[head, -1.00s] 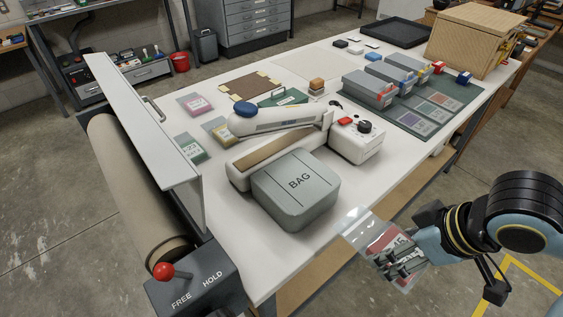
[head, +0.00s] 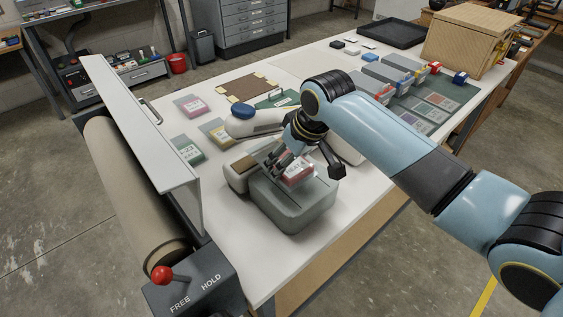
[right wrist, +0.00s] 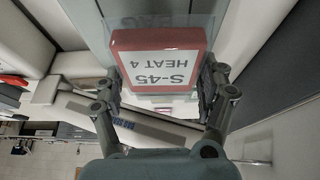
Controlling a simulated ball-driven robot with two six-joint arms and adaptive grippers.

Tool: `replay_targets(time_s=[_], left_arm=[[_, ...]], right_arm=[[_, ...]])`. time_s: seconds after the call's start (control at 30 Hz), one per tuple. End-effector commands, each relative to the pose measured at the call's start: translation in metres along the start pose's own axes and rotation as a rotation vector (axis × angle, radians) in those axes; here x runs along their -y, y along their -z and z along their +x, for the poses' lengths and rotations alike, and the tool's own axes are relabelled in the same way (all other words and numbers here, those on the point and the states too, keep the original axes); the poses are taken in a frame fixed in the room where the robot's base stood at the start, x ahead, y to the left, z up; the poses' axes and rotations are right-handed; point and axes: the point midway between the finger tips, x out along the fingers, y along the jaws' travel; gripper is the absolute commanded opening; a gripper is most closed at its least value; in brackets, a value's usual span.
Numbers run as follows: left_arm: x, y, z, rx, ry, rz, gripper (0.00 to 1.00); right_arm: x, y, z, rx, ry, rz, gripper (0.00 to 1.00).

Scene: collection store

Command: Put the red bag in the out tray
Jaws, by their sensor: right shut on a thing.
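The red bag (head: 298,171) is a clear pouch with a red-edged card in it. In the right wrist view the red bag (right wrist: 160,65) reads "S-45 HEAT 4", upside down. My right gripper (head: 281,163) is shut on it, with a finger on either side in the right wrist view (right wrist: 163,88). In the head view it is over the grey box (head: 290,213), whose top it partly hides; I cannot tell whether they touch. A black shallow tray (head: 392,33) lies empty at the table's far end; no label on it is readable. My left gripper is not in view.
A white sealer with a blue knob (head: 243,111) stands behind the grey box. A white panel (head: 135,120) and a roller (head: 125,190) flank the table's left edge. Other bags (head: 188,149) lie at left. Grey bins (head: 372,87) and a woven box (head: 470,40) stand at right.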

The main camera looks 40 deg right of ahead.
Motion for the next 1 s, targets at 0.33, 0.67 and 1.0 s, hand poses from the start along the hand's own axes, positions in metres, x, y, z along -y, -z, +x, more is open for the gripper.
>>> replay_targets(time_s=[0.33,0.67,1.0], left_arm=[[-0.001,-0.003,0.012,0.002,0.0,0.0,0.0],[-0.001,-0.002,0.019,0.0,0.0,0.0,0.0],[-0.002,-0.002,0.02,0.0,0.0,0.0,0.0]], right_arm=[[0.0,0.016,0.032,0.003,0.0,0.0,0.31],[0.0,0.013,0.039,0.0,-0.001,0.0,0.31],[0.0,0.011,0.043,0.0,-0.001,0.0,0.89]])
